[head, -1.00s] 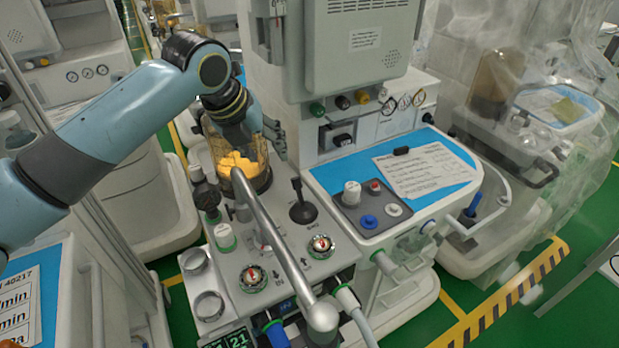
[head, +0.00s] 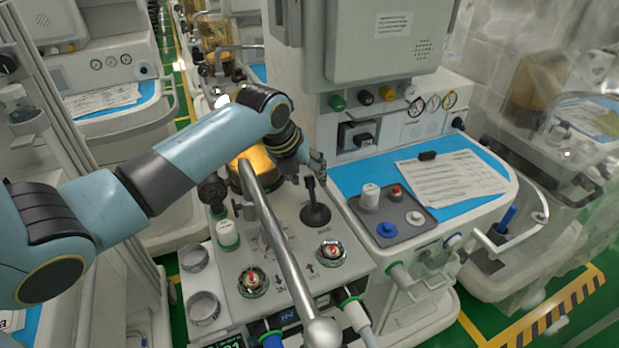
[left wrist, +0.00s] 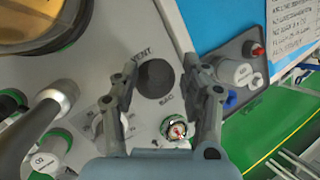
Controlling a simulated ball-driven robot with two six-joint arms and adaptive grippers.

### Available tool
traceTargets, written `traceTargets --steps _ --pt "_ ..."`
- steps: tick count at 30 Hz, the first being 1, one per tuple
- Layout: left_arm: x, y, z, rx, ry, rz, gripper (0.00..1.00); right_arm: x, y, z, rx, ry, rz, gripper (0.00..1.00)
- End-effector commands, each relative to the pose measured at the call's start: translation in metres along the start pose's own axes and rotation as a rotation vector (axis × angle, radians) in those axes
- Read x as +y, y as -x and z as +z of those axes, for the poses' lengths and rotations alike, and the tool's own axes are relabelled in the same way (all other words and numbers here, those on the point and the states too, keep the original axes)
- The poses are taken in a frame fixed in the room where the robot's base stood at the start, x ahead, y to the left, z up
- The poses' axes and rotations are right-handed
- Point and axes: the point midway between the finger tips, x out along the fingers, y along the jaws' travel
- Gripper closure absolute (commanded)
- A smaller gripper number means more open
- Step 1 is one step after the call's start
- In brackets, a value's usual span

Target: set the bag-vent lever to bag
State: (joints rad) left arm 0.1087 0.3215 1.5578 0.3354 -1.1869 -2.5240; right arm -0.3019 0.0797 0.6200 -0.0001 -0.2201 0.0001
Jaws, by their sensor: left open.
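The bag-vent lever (head: 313,200) is a black stick with a knob on a round black base, on the grey top of the absorber unit (head: 275,258). In the head view it stands nearly upright. In the left wrist view the lever (left wrist: 157,78) shows from above as a dark round shape, with "VENT" printed at its upper left and "BAG" at its lower right. Which side it leans to is unclear. My left gripper (head: 309,168) is open just behind the lever, its fingers (left wrist: 160,72) apart on either side of the dark shape; contact is not clear. My right gripper is not in view.
A silver tube (head: 277,245) with a ball end crosses the panel to the left of the lever. Two red-and-white gauges (head: 252,281) (head: 331,252) sit in front. A blue-topped worktop (head: 365,178) lies to the right.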

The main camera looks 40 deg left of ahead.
Motion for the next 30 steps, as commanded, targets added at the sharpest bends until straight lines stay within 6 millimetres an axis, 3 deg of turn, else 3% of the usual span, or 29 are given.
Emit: traceTargets --steps 6,14,25,30 --pt "0.000 -0.020 0.000 -0.001 0.000 0.000 0.54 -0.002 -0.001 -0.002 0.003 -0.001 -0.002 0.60" --pt "0.000 -0.021 0.000 -0.001 -0.001 0.001 0.54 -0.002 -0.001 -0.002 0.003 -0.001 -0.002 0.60" --pt "0.001 -0.021 0.000 -0.001 0.000 0.001 1.00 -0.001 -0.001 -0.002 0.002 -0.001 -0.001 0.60" --pt "0.001 -0.021 0.000 -0.001 0.000 0.001 1.00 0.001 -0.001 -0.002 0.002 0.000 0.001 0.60"
